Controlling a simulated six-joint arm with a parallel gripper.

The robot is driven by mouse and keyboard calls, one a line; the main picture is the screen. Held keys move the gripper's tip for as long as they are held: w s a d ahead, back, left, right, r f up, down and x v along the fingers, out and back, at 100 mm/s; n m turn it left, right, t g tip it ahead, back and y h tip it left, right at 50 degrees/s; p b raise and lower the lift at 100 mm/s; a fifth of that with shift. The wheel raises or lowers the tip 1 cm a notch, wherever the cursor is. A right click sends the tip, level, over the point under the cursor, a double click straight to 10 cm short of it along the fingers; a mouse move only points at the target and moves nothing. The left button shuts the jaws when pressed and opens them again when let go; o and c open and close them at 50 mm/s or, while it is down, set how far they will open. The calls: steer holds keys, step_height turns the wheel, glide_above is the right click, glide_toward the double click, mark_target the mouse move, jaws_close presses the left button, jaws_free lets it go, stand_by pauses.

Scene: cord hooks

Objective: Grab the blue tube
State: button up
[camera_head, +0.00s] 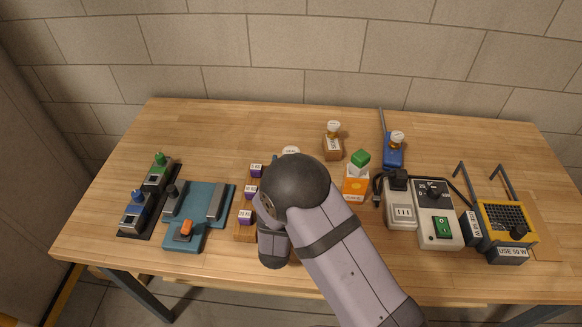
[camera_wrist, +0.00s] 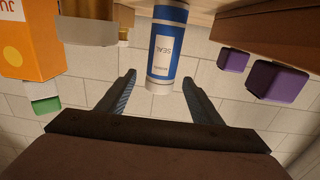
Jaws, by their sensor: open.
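The blue tube (camera_wrist: 167,45) shows in the wrist view, with a white label reading "SEAL" and a white end towards me. The view is upside down, so the tube stands on the wooden surface at the top of the picture. My gripper (camera_wrist: 158,78) is open, with one finger on each side of the tube's white end. I cannot tell whether either finger touches it. In the head view my arm hides the gripper and most of that spot; a whitish top (camera_head: 290,151) shows just behind my wrist.
An orange carton (camera_head: 355,184) with a green cap stands right of my arm. A blue tray (camera_head: 214,197) lies further left, and a power box (camera_head: 437,215) is at right. The table's back left is clear.

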mark_target(293, 147)
steer(key=shift+f, duration=0.2)
steer(key=shift+w+r+p, duration=0.1)
steer(key=shift+w+p, duration=0.35)
steer(key=shift+w, duration=0.65)
steer(key=shift+w+r+p, duration=0.1)
steer(key=shift+w+p, duration=0.25)
steer(key=w+p, duration=0.1)
steer(key=w, duration=0.2)
steer(key=shift+d+p, duration=0.1)
steer(key=shift+p, duration=0.3)
steer(key=shift+w, duration=0.75)
steer(key=c, duration=1.3)
steer(key=shift+r, duration=0.1)
